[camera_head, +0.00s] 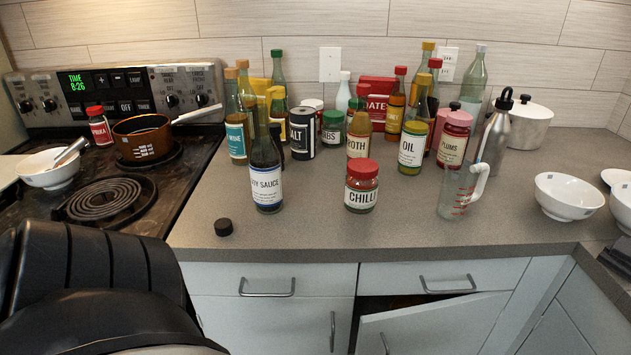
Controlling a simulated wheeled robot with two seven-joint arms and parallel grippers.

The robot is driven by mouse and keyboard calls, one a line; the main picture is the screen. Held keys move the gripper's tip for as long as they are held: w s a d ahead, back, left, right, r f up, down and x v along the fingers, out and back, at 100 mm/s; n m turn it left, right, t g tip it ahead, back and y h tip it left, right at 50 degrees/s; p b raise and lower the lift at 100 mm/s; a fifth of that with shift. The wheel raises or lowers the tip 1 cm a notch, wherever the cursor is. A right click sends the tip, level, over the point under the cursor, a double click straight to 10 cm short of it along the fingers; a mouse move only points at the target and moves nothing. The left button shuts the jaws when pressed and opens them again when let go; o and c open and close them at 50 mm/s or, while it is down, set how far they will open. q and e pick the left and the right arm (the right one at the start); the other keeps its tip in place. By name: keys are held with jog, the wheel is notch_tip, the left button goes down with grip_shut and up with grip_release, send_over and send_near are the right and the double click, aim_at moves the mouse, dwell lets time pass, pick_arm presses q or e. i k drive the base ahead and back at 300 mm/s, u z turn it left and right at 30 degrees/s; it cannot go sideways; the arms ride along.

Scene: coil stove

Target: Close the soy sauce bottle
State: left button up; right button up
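The soy sauce bottle (266,188) stands upright on the grey counter, at the front of the group of bottles. It is dark with a white and blue label. A small black cap (223,227) lies on the counter to the front left of the bottle, near the counter's front edge and apart from the bottle. The bottle's mouth is hard to make out against the dark items behind it. A black part of my own arm fills the lower left. Neither gripper shows in this view.
The coil stove (100,200) with a brown pot (142,138) is at left. A chilli jar (361,187) stands right of the soy sauce, and a measuring cup (460,190) farther right. Several bottles crowd behind. A lower cabinet door (430,325) is ajar. The counter's front strip is mostly clear.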

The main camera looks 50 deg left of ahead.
aim_at(266, 158)
jog(key=z, duration=0.25)
jog(key=k, duration=0.9)
jog(key=u, duration=1.45)
jog(key=i, duration=0.5)
jog(key=u, duration=0.05)
